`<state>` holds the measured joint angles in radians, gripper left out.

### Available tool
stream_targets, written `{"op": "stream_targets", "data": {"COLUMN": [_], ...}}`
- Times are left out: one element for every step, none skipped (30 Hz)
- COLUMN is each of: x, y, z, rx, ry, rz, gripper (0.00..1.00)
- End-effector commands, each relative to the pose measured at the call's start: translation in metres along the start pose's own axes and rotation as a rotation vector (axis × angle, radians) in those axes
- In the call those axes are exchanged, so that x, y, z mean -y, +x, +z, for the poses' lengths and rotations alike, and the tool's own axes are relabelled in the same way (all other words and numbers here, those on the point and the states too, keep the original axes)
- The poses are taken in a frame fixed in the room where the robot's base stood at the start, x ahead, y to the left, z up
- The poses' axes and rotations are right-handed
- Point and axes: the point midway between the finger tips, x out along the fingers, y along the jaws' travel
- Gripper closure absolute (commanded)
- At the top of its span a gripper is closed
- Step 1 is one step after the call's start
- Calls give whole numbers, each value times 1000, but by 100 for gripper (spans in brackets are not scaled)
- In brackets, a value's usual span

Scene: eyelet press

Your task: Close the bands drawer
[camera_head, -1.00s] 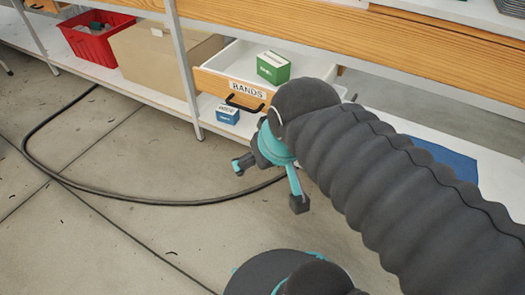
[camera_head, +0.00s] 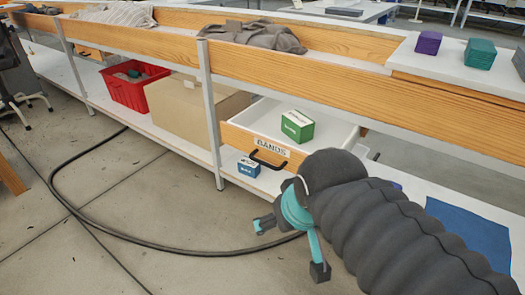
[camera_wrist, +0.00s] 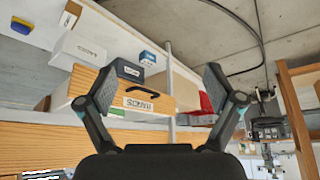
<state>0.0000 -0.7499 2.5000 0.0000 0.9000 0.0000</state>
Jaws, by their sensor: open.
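The bands drawer (camera_head: 239,138) stands pulled out under the bench, with a wood front, a "BANDS" label and a black bar handle (camera_head: 268,160). Its white inside shows, with a green box (camera_head: 297,126) in it. My gripper (camera_head: 291,246) is open and empty, in front of and below the drawer front, apart from it. In the wrist view, which looks upside down, the drawer front (camera_wrist: 163,105) and handle (camera_wrist: 148,92) lie between the spread fingers (camera_wrist: 160,80). My arm hides part of the drawer's right side in the head view.
A small blue box (camera_head: 248,167) sits on the lower shelf beneath the drawer. A cardboard box (camera_head: 180,112) and a red bin (camera_head: 130,92) stand to the left, past a grey bench leg (camera_head: 212,120). A black cable (camera_head: 62,205) curves over the otherwise open floor.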

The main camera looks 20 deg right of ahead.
Motion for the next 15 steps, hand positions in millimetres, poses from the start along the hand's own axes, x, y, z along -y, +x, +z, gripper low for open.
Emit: {"op": "stream_targets", "data": {"x": [1,2,5,8,11,16,21,26,32,36,39,43,46,48,52], "y": [0,0,1,4,7,12,16,20,24,28,32,36,40,43,48], "z": [0,0,0,0,0,1,0,-2,-7,-11,-16,-23,-28,-33,-41], "rx": [0,0,6,16,30,53,70,85,106,121,135,155,169,184,202], "ry": [-3,-8,-18,-28,-41,-59,-75,-93,-124,-152,-184,-235,-284,-338,-422], "rz": [-2,-4,-10,-15,-21,-30,-37,-44,-47,-45,-39,-29,-19,-8,8], "gripper": [26,34,44,51,59,69,76,84,94,100,100,100,100,100,100]}}
